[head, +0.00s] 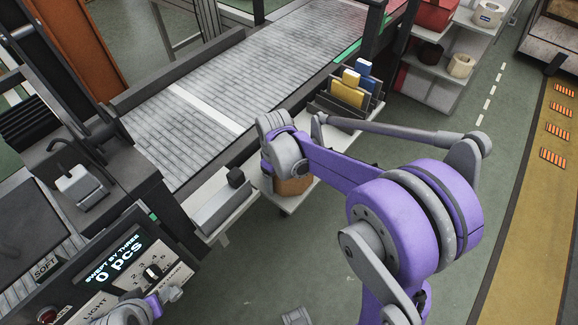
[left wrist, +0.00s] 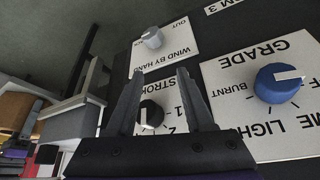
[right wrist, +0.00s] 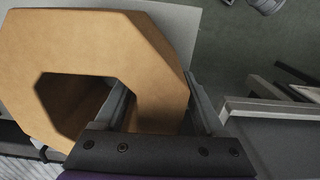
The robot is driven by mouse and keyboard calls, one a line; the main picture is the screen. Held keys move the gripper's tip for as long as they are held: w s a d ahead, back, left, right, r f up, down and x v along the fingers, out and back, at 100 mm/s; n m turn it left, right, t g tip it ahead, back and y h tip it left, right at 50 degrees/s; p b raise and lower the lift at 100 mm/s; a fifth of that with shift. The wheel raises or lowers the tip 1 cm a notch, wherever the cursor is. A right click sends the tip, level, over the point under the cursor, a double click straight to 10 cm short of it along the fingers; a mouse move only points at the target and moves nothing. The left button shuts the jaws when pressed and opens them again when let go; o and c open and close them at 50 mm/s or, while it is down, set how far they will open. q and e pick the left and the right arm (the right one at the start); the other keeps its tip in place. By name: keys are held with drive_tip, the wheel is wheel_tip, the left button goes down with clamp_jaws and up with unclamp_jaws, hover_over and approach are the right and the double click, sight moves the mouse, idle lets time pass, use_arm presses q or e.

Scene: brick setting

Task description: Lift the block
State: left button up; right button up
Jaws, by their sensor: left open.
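The block is a tan, eight-sided piece with a hole through it (right wrist: 160,40). In the head view it (head: 293,187) sits on a pale shelf, mostly hidden under my right wrist. My right gripper (right wrist: 157,88) is open around one wall of it, with one finger at the hole and the other along the outer side. Whether the fingers touch it I cannot tell. My left gripper (left wrist: 158,75) is open over the control panel, with a black knob (left wrist: 152,114) between its fingers; touching I cannot tell. In the head view my left wrist shows at the bottom left.
A panel (head: 120,250) with a display reading "0 pcs" stands at lower left. A grey slatted conveyor (head: 200,100) runs behind it. A rack with yellow and blue pieces (head: 350,90) stands past the block. The green floor (head: 270,260) is open in front.

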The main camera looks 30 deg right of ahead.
clamp_jaws()
idle(1.2)
